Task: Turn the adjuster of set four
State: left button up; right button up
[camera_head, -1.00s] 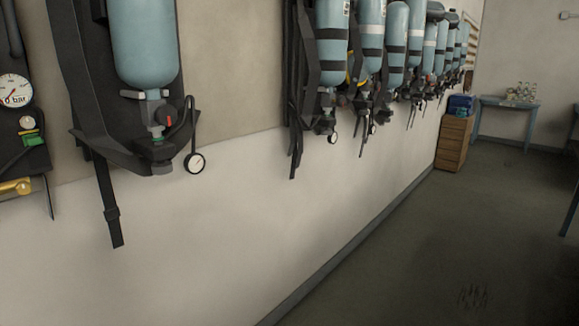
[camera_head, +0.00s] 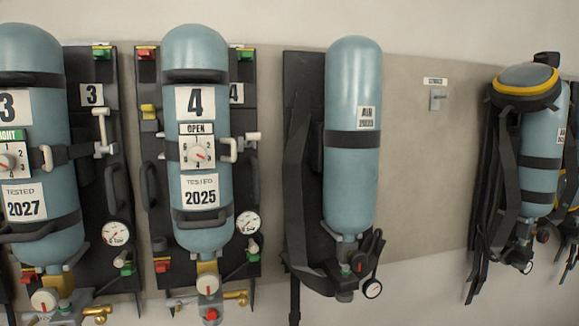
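Set four (camera_head: 207,85) hangs on the wall left of centre, a blue cylinder marked 4 on a dark backplate. On its front is a small dial (camera_head: 197,153) with a round knob and numbers under the word OPEN. A white-ended handle (camera_head: 236,147) sits beside the dial. At the bottom is a white round knob (camera_head: 208,284) with a red mark, beside a brass fitting (camera_head: 236,297). A pressure gauge (camera_head: 248,222) hangs at the lower right. No label here names the adjuster. Neither gripper is in view.
Set three (camera_head: 35,170) hangs just left, with a similar dial. A plain blue cylinder set (camera_head: 352,185) hangs to the right on a black harness. Farther right is a small wall hook (camera_head: 437,99), then another harnessed cylinder (camera_head: 537,165). The floor is out of view.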

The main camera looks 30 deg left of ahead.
aim_at(197, 153)
jog(key=u, duration=1.1)
